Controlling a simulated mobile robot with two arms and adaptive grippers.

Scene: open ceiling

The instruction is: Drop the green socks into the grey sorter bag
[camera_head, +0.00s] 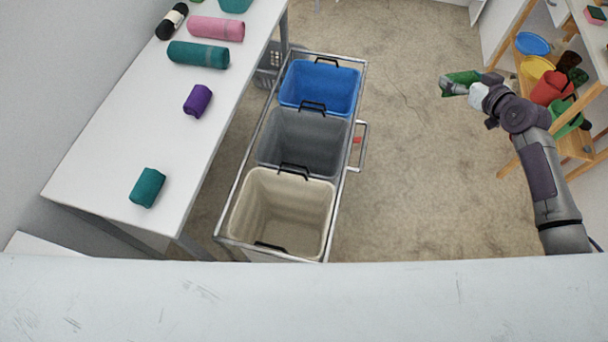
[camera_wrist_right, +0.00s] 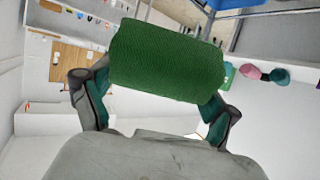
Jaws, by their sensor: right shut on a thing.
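My right gripper (camera_head: 462,85) is raised at the right in the head view, well to the right of the sorter and apart from it. It is shut on the green socks (camera_wrist_right: 168,62), a rolled dark green bundle that fills the upper middle of the right wrist view; the socks also show in the head view (camera_head: 460,79). The grey sorter bag (camera_head: 277,148) is the middle one of three bags in a metal-framed cart, open at the top; what lies deep inside is hard to tell. My left gripper is not in view.
The blue bag (camera_head: 322,88) is behind the grey one, the beige bag (camera_head: 283,217) in front. A white table (camera_head: 110,140) at the left holds rolled textiles, including a teal roll (camera_head: 147,187) and a purple roll (camera_head: 198,99). A wooden shelf (camera_head: 520,155) stands at the right. Open floor lies between.

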